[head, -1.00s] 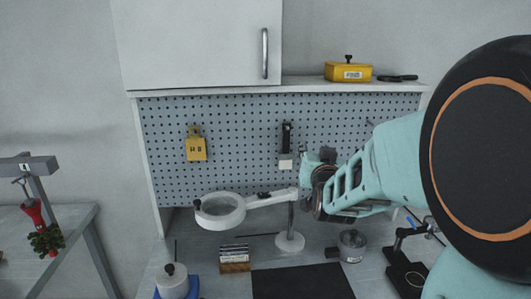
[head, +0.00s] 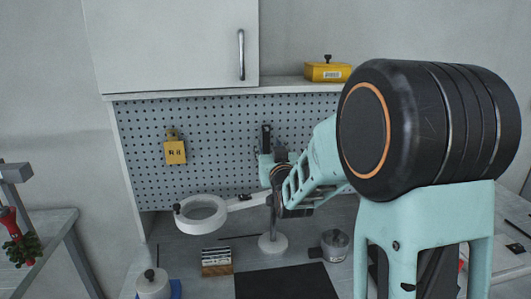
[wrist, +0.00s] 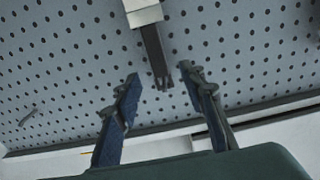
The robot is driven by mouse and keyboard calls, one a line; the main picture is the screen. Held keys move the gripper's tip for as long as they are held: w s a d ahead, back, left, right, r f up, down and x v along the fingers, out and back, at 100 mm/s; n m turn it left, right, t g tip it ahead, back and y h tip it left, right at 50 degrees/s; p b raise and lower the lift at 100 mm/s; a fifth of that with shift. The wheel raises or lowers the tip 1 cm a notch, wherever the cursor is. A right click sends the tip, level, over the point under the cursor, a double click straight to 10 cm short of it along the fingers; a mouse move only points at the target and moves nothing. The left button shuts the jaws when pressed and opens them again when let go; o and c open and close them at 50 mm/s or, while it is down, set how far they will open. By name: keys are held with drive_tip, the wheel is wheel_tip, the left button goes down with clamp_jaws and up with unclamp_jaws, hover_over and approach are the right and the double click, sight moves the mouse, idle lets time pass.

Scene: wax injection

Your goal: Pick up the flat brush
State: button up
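The flat brush hangs on the pegboard (head: 215,140). In the head view its dark handle (head: 266,137) shows, and its pale lower end is hidden behind my gripper (head: 272,166). In the wrist view the pale end (wrist: 144,14) is at the top, and the dark handle (wrist: 155,55) reaches down to the gap between my fingertips. My gripper (wrist: 159,74) is open, with one finger on each side of the handle's end. I see no finger touching the brush.
A yellow tag-like holder (head: 175,150) hangs left on the pegboard. A yellow box (head: 327,70) stands on the shelf above. A ring magnifier lamp (head: 201,214), a metal pot (head: 335,244) and a black mat (head: 286,283) are on the bench below.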

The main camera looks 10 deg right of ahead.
sight(266, 137)
drive_tip(key=shift+w+r+p, duration=0.1)
drive_tip(key=shift+w+p, duration=0.55)
drive_tip(key=shift+w, duration=1.65)
drive_tip(key=shift+c, duration=0.4)
clamp_jaws()
